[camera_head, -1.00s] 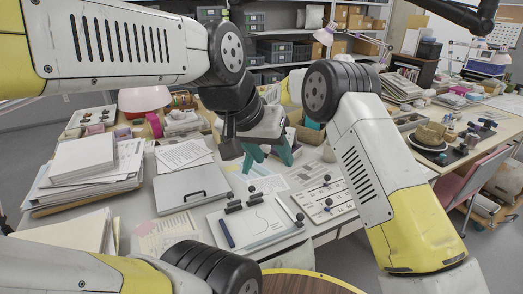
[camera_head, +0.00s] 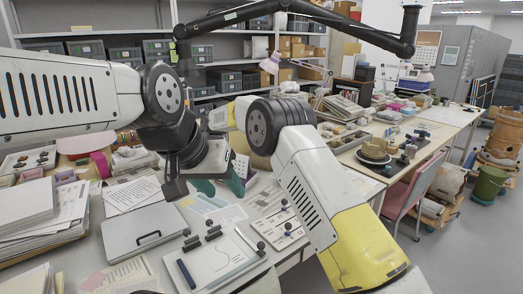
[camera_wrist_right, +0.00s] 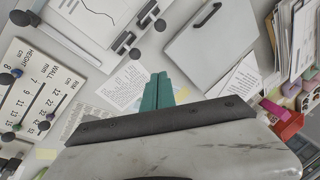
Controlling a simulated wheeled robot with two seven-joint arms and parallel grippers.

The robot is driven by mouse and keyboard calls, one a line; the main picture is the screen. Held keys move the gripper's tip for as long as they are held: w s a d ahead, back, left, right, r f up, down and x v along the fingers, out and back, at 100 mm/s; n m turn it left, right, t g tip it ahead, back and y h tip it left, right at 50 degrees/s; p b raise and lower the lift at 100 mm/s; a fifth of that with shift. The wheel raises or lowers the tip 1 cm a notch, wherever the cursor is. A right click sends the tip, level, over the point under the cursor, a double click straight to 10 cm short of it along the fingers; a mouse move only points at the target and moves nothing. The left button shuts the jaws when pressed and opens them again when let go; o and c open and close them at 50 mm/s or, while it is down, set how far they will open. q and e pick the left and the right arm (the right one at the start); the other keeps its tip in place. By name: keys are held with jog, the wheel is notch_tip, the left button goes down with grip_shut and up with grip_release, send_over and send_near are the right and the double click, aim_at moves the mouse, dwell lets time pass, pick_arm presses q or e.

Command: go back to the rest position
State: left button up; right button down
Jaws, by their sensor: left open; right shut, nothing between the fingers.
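My left gripper (camera_head: 221,187) comes in from the left in the head view, over the work table (camera_head: 300,258). Its two teal fingers are apart and I see nothing between them. The nearer arm link on the right partly covers that area. My right gripper (camera_wrist_right: 157,80) shows in the right wrist view, its teal fingers together and empty above the table top. I cannot make out the right gripper in the head view. A pot with sherds (camera_head: 374,150) stands on the far right table.
Below the grippers lie a grey case (camera_head: 145,232), a clipboard with a drawn curve (camera_head: 215,262) and a measuring chart (camera_head: 280,226). Paper stacks (camera_head: 40,215) fill the left. A pink chair (camera_head: 415,190) and a green bin (camera_head: 489,184) stand right. A dark lamp arm (camera_head: 300,12) crosses the top.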

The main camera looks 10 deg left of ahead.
jog(key=s+d+r+t, duration=0.2)
jog(key=d+r, duration=1.7)
jog(key=d, duration=0.2)
jog(key=s+d+r+m+t, duration=0.1)
jog(key=s+d+r, duration=0.2)
jog(key=s+d, duration=0.3)
jog(key=s+d+r+t, duration=0.1)
jog(key=s+d+r, duration=0.25)
jog(key=d, duration=0.45)
jog(key=s+d+f+t, duration=0.1)
jog(key=s+d+f, duration=0.1)
jog(key=s+d, duration=0.3)
jog(key=s+d+f+m+t+h, duration=0.1)
jog(key=s+d+f, duration=0.2)
jog(key=s, duration=1)
jog(key=d, duration=0.3)
jog(key=shift+s+d, duration=0.15)
jog(key=shift+s, duration=0.1)
